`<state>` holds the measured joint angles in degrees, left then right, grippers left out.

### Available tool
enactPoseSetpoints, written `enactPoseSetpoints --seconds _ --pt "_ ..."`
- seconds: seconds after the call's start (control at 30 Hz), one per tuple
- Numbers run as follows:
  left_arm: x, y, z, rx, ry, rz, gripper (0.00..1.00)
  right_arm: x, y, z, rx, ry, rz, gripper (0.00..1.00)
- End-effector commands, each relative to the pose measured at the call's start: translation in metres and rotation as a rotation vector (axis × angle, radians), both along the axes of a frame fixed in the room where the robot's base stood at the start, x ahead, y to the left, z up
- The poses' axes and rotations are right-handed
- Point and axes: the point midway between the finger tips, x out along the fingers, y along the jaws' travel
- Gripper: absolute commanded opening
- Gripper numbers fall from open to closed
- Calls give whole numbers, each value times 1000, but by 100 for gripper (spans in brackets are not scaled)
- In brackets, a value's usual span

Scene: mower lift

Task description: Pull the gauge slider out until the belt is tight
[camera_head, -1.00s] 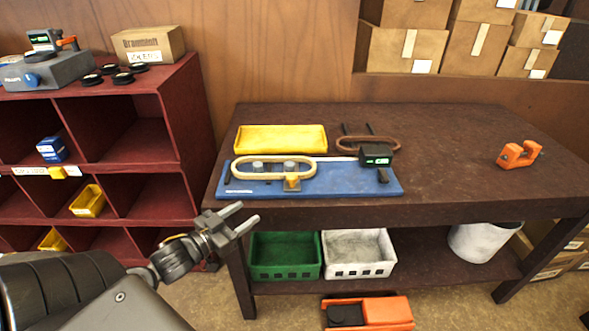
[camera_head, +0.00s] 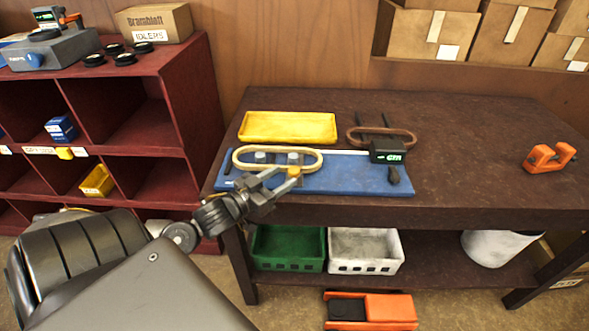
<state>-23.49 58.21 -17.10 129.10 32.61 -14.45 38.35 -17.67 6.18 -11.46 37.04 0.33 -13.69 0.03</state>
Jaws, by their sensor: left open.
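A blue gauge board (camera_head: 350,180) lies near the front edge of the brown workbench. A cream belt (camera_head: 250,166) loops around two grey pulleys (camera_head: 260,157) on it. A small orange-yellow piece, seemingly the slider's grip (camera_head: 294,171), sits at the belt's front right and is partly hidden by my gripper. A black readout (camera_head: 386,151) with green digits stands at the board's right. My left gripper (camera_head: 281,179) is open, its fingertips at the board's front beside the orange-yellow piece. Whether they touch it I cannot tell. My right gripper is out of view.
A yellow tray (camera_head: 288,115) and a brown belt on a dark stand (camera_head: 356,136) lie behind the board. An orange clamp-like tool (camera_head: 548,157) is at the right. Green (camera_head: 287,265) and white (camera_head: 364,268) bins sit on the lower shelf. The bench's right half is mostly clear.

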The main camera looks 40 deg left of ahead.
Motion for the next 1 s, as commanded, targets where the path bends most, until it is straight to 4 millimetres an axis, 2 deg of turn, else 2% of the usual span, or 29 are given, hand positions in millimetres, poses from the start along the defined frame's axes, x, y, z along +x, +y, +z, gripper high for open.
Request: enactPoseSetpoints --seconds 0.1,0.3,0.53,0.77,1.0 --pt "20 -3 2 0 -5 -1 50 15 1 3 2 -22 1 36" --pt "42 -6 1 0 -2 -1 50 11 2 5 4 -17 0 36" --pt "52 -8 0 0 0 -3 50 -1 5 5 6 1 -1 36" --pt "53 -8 0 0 1 -3 50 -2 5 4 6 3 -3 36" --pt "52 -8 0 1 1 -3 21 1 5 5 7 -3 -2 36"
